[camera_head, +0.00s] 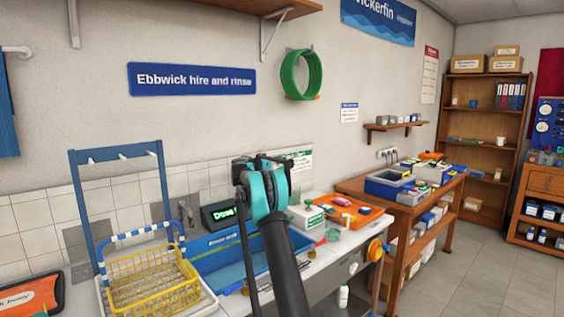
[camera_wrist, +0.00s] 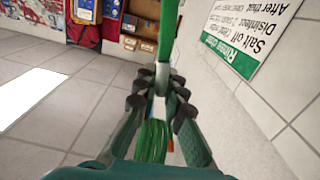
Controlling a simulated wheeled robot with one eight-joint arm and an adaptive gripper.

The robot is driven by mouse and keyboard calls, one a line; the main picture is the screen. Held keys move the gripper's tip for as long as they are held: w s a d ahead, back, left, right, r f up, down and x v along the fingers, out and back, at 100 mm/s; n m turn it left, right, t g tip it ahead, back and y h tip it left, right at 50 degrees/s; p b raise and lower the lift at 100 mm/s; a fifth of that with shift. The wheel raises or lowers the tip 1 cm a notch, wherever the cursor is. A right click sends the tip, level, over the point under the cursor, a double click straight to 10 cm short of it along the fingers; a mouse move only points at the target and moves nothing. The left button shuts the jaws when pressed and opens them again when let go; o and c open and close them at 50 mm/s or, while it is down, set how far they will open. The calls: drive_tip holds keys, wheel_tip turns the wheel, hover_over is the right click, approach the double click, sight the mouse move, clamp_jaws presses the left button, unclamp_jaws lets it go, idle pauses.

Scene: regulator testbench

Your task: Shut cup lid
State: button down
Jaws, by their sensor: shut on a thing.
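My gripper (camera_head: 262,165) is raised above the wash bench, in front of the wall. In the wrist view my gripper (camera_wrist: 158,95) has its dark fingers close together on a narrow thing. A green strip (camera_wrist: 168,35) runs from the fingertips to the top edge, with a pale part at the tips. I cannot tell what the whole held piece is. No cup or lid can be made out for sure. A small greenish clear vessel (camera_head: 333,234) stands on the bench, right of the arm. A green-topped item (camera_head: 310,207) stands by a white box, partly behind the arm.
A blue sink tray (camera_head: 222,262) and a yellow wire basket (camera_head: 150,280) lie left of my arm. An orange tray (camera_head: 350,212) is to the right. A green hose coil (camera_head: 301,75) hangs on the wall. A wooden table (camera_head: 440,200) stands farther right, beside open floor.

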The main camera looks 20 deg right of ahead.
drive_tip(key=shift+s+d+r+m, duration=0.1)
drive_tip(key=shift+s+d+m, duration=0.05)
drive_tip(key=shift+s+m, duration=0.45)
drive_tip(key=s+d+f+m, duration=0.3)
drive_tip(key=s+m, duration=0.5)
drive_tip(key=m, duration=0.1)
drive_tip(key=shift+m, duration=0.7)
drive_tip(key=shift+s+d+f, duration=0.25)
drive_tip(key=shift+s+f, duration=0.55)
drive_tip(key=shift+f, duration=0.75)
drive_tip(key=shift+s+d+f, duration=0.25)
drive_tip(key=shift+s+f, duration=0.5)
drive_tip(key=shift+f, duration=0.8)
drive_tip(key=shift+s+d+f, duration=0.25)
drive_tip(key=shift+s+f, duration=0.55)
drive_tip(key=shift+f, duration=0.75)
drive_tip(key=c, duration=1.6)
unclamp_jaws()
drive_tip(key=shift+f, duration=0.15)
drive_tip(key=v, duration=1.2)
